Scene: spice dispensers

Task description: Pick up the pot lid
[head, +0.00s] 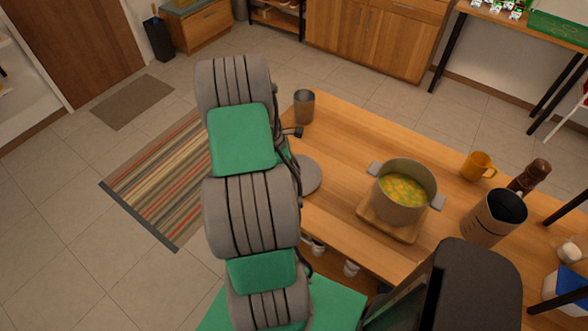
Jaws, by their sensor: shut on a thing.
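A round grey disc that looks like the pot lid (309,175) shows at the left edge of the wooden table, just right of my arm. My arm covers its left part, and I cannot tell whether it rests on the table or is held above it. The grey pot (402,205) stands uncovered to the right, with yellow and green food inside. It sits on a square wooden board (372,214). My gripper is hidden behind my arm, so its fingers and any contact with the lid do not show.
A grey metal cup (304,106) stands at the table's back left corner. A yellow mug (478,166), a brown pepper mill (530,177) and a tall canister (490,220) stand right of the pot. The wooden table (350,145) is clear between cup and pot.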

